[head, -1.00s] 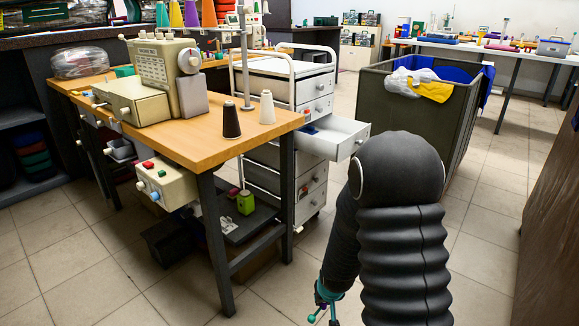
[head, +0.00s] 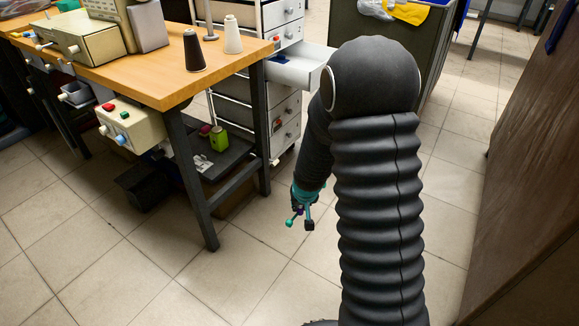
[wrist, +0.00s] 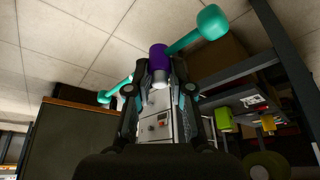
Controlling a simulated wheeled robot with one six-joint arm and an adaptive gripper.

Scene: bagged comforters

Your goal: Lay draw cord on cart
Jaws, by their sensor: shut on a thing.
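My gripper (head: 300,212) hangs low over the floor, to the right of the sewing table and in front of the cart. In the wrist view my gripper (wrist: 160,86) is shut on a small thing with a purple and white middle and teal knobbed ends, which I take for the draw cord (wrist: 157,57). Its teal part also shows in the head view (head: 305,196), small and partly hidden. The white drawer cart (head: 283,12) stands behind the table with one drawer (head: 298,68) pulled out. Its top is out of view; its drawer fronts also show in the wrist view (wrist: 155,122).
The wooden sewing table (head: 150,88) stands at left, with a black cone (head: 194,52) and a white cone (head: 232,36) on it. A dark grey bin (head: 380,35) is behind my arm. A brown panel (head: 520,150) bounds the right. Tiled floor is clear in front.

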